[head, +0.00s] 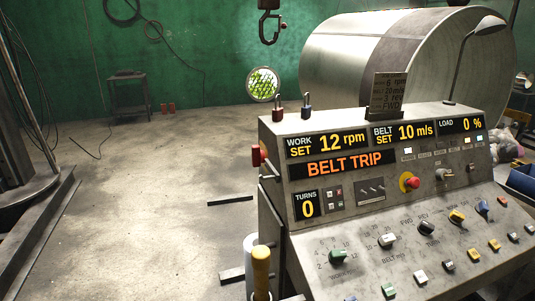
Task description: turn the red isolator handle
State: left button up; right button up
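A red handle (257,155), which looks like the isolator handle, sticks out from the upper left side of the grey control console (276,205). I see it nearly edge-on, so its turned position is hard to tell. Nothing touches it. A separate red mushroom button (412,182) on a yellow ring is on the console front. The console display (345,165) reads "BELT TRIP". Neither of my grippers is in view.
Two padlocks, one red (277,110) and one dark (307,107), stand on the console top. A large metal drum (345,55) is behind. A hook (269,25) hangs above. The concrete floor (150,210) at left is mostly clear.

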aim_at(259, 155)
jog(key=i+j+z, duration=0.1)
jog(key=z, duration=0.3)
jog(key=i+j+z, duration=0.1)
jog(key=j+z, duration=0.5)
jog(key=z, duration=0.15)
jog(key=i, duration=0.05)
